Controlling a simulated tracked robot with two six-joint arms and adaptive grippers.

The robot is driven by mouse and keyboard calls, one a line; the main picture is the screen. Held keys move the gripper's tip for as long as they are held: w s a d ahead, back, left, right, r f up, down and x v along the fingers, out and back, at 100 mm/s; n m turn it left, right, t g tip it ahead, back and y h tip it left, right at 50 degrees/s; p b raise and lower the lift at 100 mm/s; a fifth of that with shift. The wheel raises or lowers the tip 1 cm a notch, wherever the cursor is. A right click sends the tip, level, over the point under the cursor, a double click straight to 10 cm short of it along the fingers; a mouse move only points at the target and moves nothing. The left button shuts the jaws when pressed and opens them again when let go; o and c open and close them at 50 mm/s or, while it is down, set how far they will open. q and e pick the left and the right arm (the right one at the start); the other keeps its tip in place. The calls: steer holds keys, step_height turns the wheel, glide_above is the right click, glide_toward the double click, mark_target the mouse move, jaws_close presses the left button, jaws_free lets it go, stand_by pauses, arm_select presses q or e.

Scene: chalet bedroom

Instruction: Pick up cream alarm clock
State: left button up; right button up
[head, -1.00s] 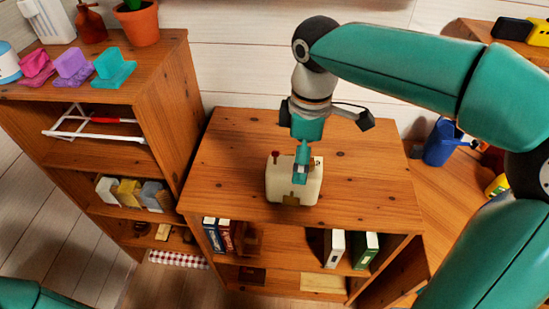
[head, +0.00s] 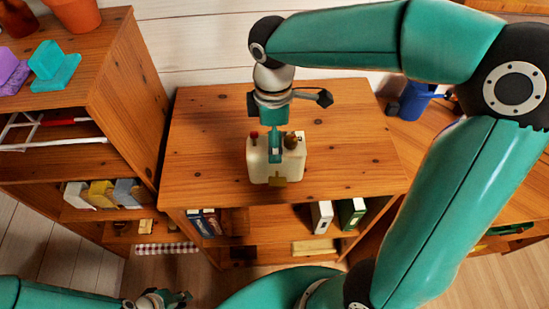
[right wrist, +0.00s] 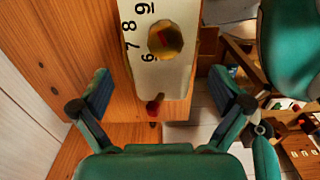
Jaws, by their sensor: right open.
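The cream alarm clock (head: 259,165) stands upright on top of the wooden shelf unit, with a red knob and a brass knob at its top. In the right wrist view its pale face (right wrist: 160,75) shows large black digits and a brass knob. My right gripper (head: 275,152) hangs over the clock and hides part of it. In the right wrist view this gripper (right wrist: 164,88) is open, with a finger on each side of the clock's near end; I see no grip. My left gripper (head: 170,298) is at the bottom edge, partly cut off, away from the clock; its opening is unclear.
The shelf top (head: 340,145) is clear around the clock. A taller bookcase (head: 125,65) stands at left with a turquoise object (head: 52,68) and a terracotta pot (head: 75,14). A blue container (head: 415,102) is at right. Books (head: 322,217) stand on the shelf below.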

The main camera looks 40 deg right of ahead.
mark_target(292, 167)
steer(key=f, duration=0.2)
steer(key=f+p, duration=0.1)
steer(key=f, duration=0.2)
steer(key=shift+s+d+f, duration=0.1)
steer(key=shift+s+d, duration=0.05)
steer(key=shift+s, duration=0.05)
steer(key=shift+w+f, duration=0.1)
steer(key=shift+f, duration=0.25)
steer(key=shift+c, duration=0.2)
steer(key=c, duration=1.3)
steer(key=shift+c, duration=1.1)
steer(key=shift+r, duration=0.2)
